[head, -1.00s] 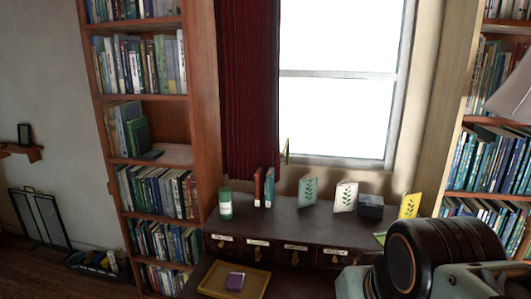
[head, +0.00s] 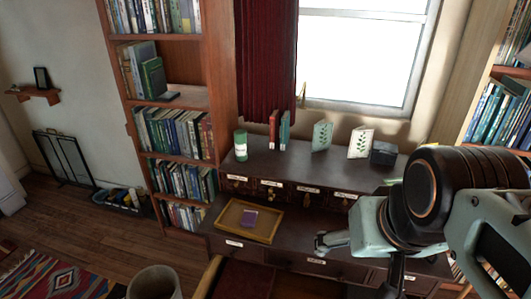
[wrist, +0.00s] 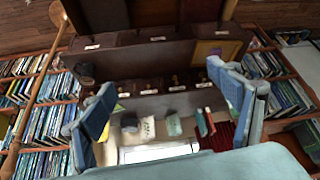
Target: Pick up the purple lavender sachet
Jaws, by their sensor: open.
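The purple sachet (head: 249,219) lies flat in a shallow yellow-brown tray (head: 232,238) on the desk, left of my arm in the head view.
The desk's raised back shelf holds a green jar (head: 240,145), red and teal books (head: 279,130), leaf-print cards (head: 360,142) and a dark box (head: 383,153). A chair (head: 240,279) stands in front of the desk, beside a bin (head: 154,283). Bookcases flank the window.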

